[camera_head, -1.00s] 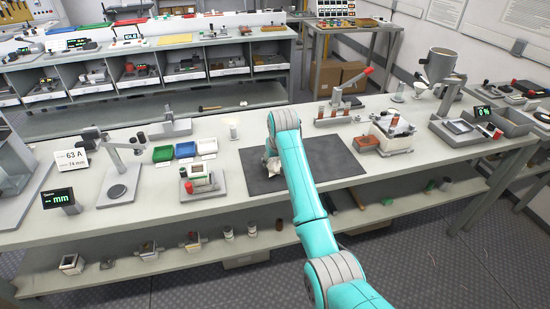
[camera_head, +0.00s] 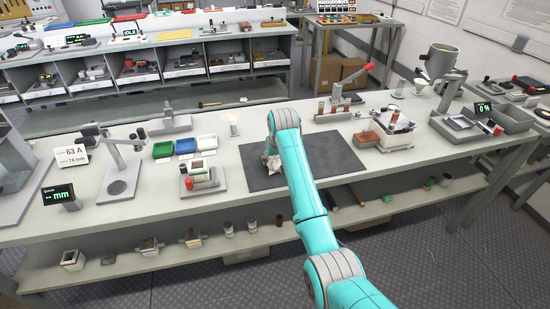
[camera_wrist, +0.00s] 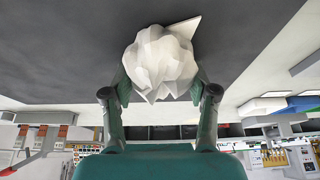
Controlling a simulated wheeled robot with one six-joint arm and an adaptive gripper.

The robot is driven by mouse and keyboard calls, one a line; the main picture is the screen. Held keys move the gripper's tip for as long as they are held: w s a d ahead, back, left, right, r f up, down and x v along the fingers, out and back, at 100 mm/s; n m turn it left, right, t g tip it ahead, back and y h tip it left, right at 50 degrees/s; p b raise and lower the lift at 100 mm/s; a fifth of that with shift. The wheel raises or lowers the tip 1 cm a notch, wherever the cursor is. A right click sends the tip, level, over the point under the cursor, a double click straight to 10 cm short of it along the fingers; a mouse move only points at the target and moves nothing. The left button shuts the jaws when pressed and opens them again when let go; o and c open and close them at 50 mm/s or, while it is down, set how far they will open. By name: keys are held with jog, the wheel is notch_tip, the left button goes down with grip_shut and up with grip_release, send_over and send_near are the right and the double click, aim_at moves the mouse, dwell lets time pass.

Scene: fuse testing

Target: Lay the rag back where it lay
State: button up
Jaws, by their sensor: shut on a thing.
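The rag (camera_wrist: 160,62) is a crumpled whitish cloth between the two fingers of my gripper (camera_wrist: 160,85) in the wrist view. My gripper is shut on it. In the head view the rag (camera_head: 272,162) shows as a small pale patch beside my teal arm, over the dark grey mat (camera_head: 240,178). The arm hides most of the gripper (camera_head: 270,157) there. The rag is low over the mat or touching it; I cannot tell which.
Left of the mat stand a small device with a red cylinder (camera_head: 200,178) and green and blue trays (camera_head: 163,150). Right of it are a white box fixture (camera_head: 393,135) and a red-handled press (camera_head: 335,108). The mat around the gripper is bare.

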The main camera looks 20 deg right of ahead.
jog(key=shift+f, duration=0.15)
jog(key=o, duration=1.2)
